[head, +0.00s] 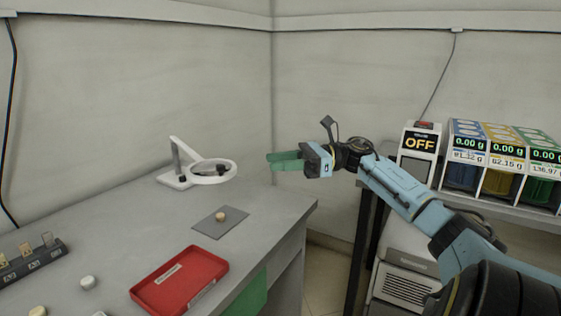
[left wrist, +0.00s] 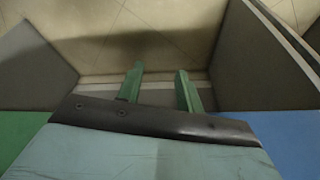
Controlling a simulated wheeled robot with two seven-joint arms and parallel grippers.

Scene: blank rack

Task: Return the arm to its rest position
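My right arm reaches in from the lower right of the head view. Its gripper (head: 269,161) points left in the air, near the room corner and beyond the desk's right end. Its two green fingers look close together and nothing shows between them; the side-on angle hides any gap. My left gripper (left wrist: 159,71) shows only in the left wrist view. Its two green fingers stand apart with nothing between them, above a pale tiled floor (left wrist: 165,25). The left arm is out of the head view.
The grey desk (head: 120,235) holds a ring magnifier (head: 213,180), a grey mat (head: 213,230) with a small tan piece (head: 220,216), a red tray (head: 180,280) and a dark rack (head: 30,262). An OFF display unit (head: 420,144) and coloured dispensers (head: 500,160) stand at right.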

